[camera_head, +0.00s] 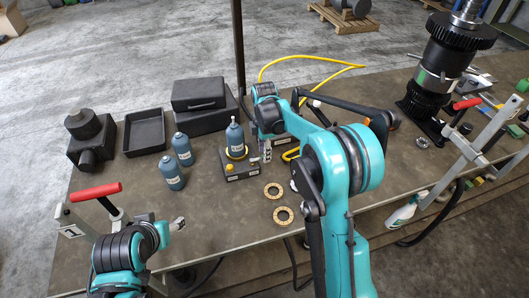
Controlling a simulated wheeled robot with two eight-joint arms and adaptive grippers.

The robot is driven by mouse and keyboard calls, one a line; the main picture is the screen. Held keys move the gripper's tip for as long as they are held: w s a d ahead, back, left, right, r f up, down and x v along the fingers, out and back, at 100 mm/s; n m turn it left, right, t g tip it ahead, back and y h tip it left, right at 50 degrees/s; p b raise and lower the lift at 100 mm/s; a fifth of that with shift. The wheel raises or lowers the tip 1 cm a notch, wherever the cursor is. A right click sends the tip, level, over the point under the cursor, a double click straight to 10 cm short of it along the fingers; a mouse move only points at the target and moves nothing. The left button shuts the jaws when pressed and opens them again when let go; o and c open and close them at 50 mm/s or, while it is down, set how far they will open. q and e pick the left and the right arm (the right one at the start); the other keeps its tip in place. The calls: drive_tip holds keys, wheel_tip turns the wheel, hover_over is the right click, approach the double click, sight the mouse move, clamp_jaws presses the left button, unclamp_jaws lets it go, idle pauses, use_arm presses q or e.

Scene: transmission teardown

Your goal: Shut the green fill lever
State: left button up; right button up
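I cannot make out a green fill lever for certain. A dark fill block (243,170) with a yellow knob stands mid-table and holds a blue-grey bottle (235,138) in a yellow ring. My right gripper (265,151) points down just right of this bottle, close to the block. My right arm hides part of the table behind it, and the gap between its fingers is too small to judge. My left gripper (178,224) is low over the table's front left edge, away from the block. Its fingers are too small to read.
Two more bottles (177,161) stand left of the block. A dark tray (144,132), dark cases (199,94) and a dark housing (91,139) lie behind. Two brass rings (278,203) lie in front. A gear shaft (451,58) and red-handled clamp (466,104) stand right.

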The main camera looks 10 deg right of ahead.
wheel_tip(320, 180, up, 11)
drive_tip(key=shift+r, duration=0.2)
idle(0.3)
drive_tip(key=s+d+f+m+t+b, duration=0.1)
drive_tip(key=s+d+m+t+b, duration=0.15)
drive_tip(key=s+m, duration=0.4)
drive_tip(key=s+d+f+m+t+b, duration=0.1)
drive_tip(key=s+m+b, duration=0.3)
drive_tip(key=s, duration=0.5)
use_arm(q)
wheel_tip(320, 180, down, 10)
drive_tip(key=b, duration=0.3)
drive_tip(key=shift+f+b, duration=0.1)
drive_tip(key=shift+b, duration=0.25)
use_arm(e)
drive_tip(key=s+d+f+m+t, duration=0.1)
drive_tip(key=s+f+m+t, duration=0.2)
drive_tip(key=s+f+m, duration=0.6)
drive_tip(key=s+f, duration=0.1)
drive_tip(key=s, duration=0.2)
drive_tip(key=shift+t, duration=0.35)
